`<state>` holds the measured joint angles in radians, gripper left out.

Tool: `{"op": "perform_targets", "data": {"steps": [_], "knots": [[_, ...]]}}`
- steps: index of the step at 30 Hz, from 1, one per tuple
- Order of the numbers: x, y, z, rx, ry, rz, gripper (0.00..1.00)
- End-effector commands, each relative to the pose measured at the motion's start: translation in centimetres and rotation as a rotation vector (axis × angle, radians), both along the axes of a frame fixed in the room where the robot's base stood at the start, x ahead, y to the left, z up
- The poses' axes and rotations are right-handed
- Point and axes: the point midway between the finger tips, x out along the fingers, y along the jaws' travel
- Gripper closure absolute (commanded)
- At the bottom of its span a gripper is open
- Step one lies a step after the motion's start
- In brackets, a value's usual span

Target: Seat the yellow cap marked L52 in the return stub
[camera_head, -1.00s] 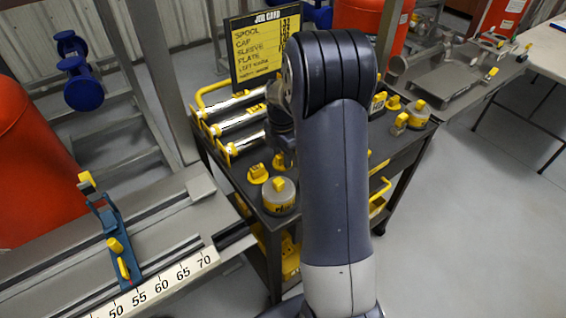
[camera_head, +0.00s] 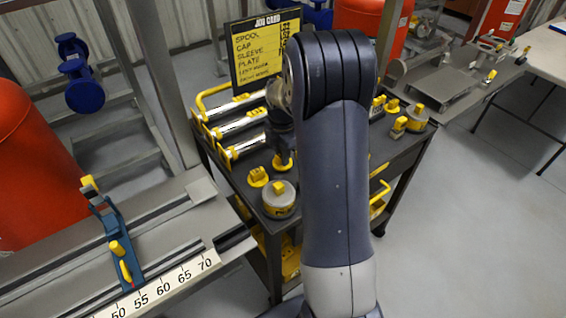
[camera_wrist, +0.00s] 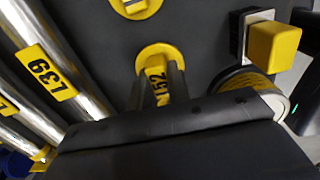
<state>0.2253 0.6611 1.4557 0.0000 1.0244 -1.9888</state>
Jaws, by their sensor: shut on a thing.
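The yellow cap marked L52 (camera_wrist: 157,88) stands on the dark cart top, between the fingers of my gripper (camera_wrist: 158,82) in the wrist view. The "52" shows on its upright tab, and its round yellow base shows behind. My gripper is shut on that tab. In the head view my gripper (camera_head: 284,158) is low over the cart top, partly hidden by my arm, and the cap there is mostly covered. I cannot pick out the return stub in either view.
A job card (camera_head: 265,48) stands behind. A rail with a ruler (camera_head: 165,292) is at left; a grey skid (camera_head: 440,85) is back right.

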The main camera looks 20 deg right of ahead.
Motion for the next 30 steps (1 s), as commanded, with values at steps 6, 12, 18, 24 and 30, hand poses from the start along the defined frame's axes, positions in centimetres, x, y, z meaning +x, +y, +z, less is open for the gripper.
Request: {"op": "perform_targets", "data": {"steps": [6,12,18,24,30], "knots": [[0.0,0.0,1.7,-0.001,-0.001,0.0,1.0],[0.0,0.0,2.9,0.0,-0.001,0.0,1.0],[0.0,0.0,4.1,0.0,-0.001,0.0,1.0],[0.0,0.0,5.3,0.0,-0.001,0.0,1.0],[0.0,0.0,5.6,0.0,0.0,0.0,1.0]]}}
